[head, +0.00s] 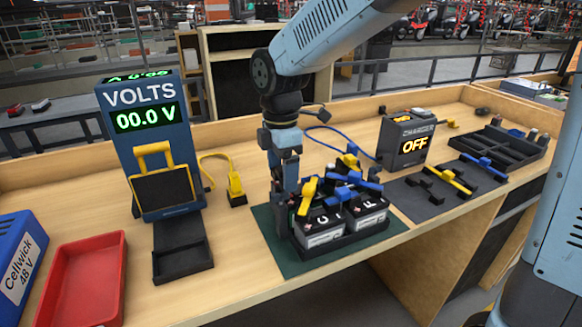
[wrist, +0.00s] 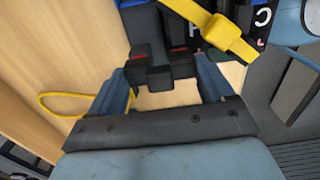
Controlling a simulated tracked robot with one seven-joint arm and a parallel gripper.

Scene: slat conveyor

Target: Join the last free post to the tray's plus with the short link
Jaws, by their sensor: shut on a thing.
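The black tray (head: 345,243) holds several batteries, the front ones (head: 322,231) lettered C and F, on a green mat. Yellow links (head: 307,198) and blue links (head: 352,180) lie across their tops; a yellow link (wrist: 220,30) also shows in the wrist view. My gripper (head: 286,190) points down at the tray's left end. In the wrist view my gripper (wrist: 162,82) is shut on a dark piece, its shape mostly hidden; red marks show beside it. I cannot tell whether this is the short link, nor see the free post or the plus clearly.
The VOLTS meter (head: 150,120) reads 00.0 V. A black box (head: 405,140) shows OFF. Loose links, one yellow (head: 450,179), lie on a dark mat to the right. A red bin (head: 88,280) is at left.

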